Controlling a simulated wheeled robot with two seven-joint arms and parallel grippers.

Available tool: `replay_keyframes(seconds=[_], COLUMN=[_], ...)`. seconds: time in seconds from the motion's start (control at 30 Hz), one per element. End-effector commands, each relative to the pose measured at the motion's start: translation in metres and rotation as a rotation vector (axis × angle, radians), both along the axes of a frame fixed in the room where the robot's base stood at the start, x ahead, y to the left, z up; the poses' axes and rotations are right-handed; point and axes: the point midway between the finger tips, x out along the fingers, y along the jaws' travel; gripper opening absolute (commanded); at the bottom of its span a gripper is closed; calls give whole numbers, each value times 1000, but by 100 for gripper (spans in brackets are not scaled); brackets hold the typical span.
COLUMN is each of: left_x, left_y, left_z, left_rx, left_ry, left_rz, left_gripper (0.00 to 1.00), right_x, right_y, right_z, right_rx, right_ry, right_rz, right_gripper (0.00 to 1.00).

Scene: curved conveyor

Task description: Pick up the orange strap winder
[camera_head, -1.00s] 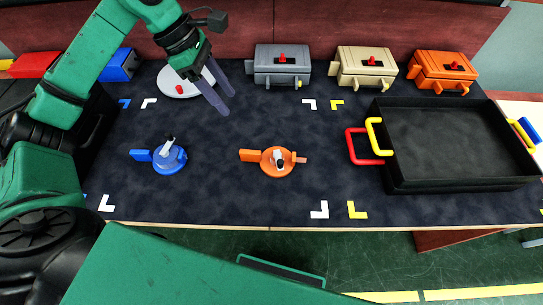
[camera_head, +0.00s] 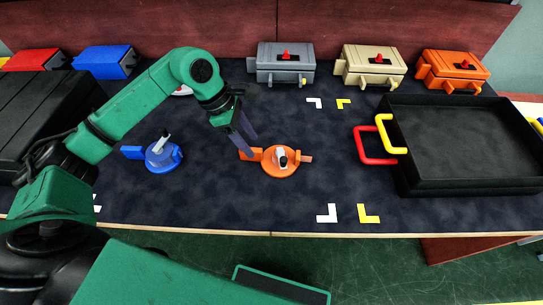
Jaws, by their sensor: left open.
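The orange strap winder (camera_head: 280,165) lies on the dark table mat, right of the blue strap winder. It has a round orange body, a flat orange tab on its left, and a white and black handle on top. My left gripper (camera_head: 247,147) points down at the left side of the orange winder, its two grey fingers apart and holding nothing. The fingers overlap the winder's left tab in the picture; I cannot tell whether they touch it. My right gripper is not in view.
A blue strap winder (camera_head: 160,155) lies to the left. A black tray (camera_head: 470,187) with red and yellow handles stands at the right. Grey (camera_head: 283,65), tan (camera_head: 372,66), orange (camera_head: 452,70), blue (camera_head: 104,62) and red (camera_head: 30,60) boxes line the back.

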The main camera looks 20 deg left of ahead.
Motion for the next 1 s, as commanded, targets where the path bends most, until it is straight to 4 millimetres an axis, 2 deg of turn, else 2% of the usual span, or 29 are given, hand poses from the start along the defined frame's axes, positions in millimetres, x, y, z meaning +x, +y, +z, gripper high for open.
replay_keyframes(seconds=[0.1,0.2,0.43,0.57,0.6,1.0], left_x=[0,2,3,3,2,3], left_y=[-10,-15,-15,-15,-15,-16], left_z=[-20,-35,-39,-39,-39,-34], left_rx=[-2,-2,1,1,0,-1], left_ry=[5,2,1,1,1,-1], left_rz=[-2,-1,0,0,0,-1], left_gripper=[55,55,55,5,0,0], right_x=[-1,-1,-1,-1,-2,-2], right_y=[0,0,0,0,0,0], right_z=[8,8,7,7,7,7], right_rx=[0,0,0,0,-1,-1], right_ry=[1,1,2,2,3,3], right_rz=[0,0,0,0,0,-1], right_gripper=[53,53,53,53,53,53])
